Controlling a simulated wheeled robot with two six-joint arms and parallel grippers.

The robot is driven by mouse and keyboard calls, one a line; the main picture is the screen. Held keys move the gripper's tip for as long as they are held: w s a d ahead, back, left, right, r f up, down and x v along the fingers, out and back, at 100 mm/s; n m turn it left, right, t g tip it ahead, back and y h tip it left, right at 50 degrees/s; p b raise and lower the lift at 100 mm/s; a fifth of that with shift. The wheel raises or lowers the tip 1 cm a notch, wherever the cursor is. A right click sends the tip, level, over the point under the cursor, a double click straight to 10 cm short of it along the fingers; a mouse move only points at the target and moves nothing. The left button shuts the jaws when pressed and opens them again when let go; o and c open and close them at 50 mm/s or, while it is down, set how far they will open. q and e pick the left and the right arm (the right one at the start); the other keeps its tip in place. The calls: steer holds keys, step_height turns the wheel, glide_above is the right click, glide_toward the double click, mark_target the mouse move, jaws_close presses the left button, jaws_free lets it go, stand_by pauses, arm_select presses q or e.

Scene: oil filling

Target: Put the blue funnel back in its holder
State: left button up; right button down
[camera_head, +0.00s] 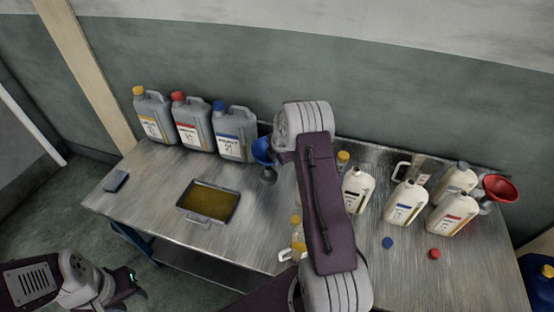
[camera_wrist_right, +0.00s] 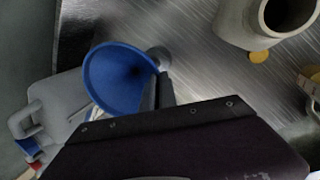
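The blue funnel (camera_head: 262,150) is tilted in front of the blue-capped grey jug in the head view. In the right wrist view the funnel (camera_wrist_right: 118,78) shows its wide mouth, with the dark fingers of my right gripper (camera_wrist_right: 158,90) close together at its side, shut on it.
Grey jugs (camera_head: 192,125) line the back left of the table. A shallow tray (camera_head: 208,203) of yellowish liquid sits in front. White bottles (camera_head: 405,202), loose blue (camera_head: 387,243) and red (camera_head: 434,253) caps and a red funnel (camera_head: 500,188) are on the right.

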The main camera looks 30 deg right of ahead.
steer(key=shift+s+a+f+b, duration=0.25)
steer(key=shift+s+f+b, duration=0.2)
steer(key=shift+s+f, duration=0.1)
steer(key=shift+f, duration=0.1)
steer(key=shift+s+f+b, duration=0.1)
steer(key=shift+f+b, duration=0.6)
steer(key=shift+b, duration=0.2)
steer(key=shift+s+a+f+b, duration=0.15)
steer(key=shift+s+f+b, duration=0.1)
steer(key=shift+f+b, duration=0.65)
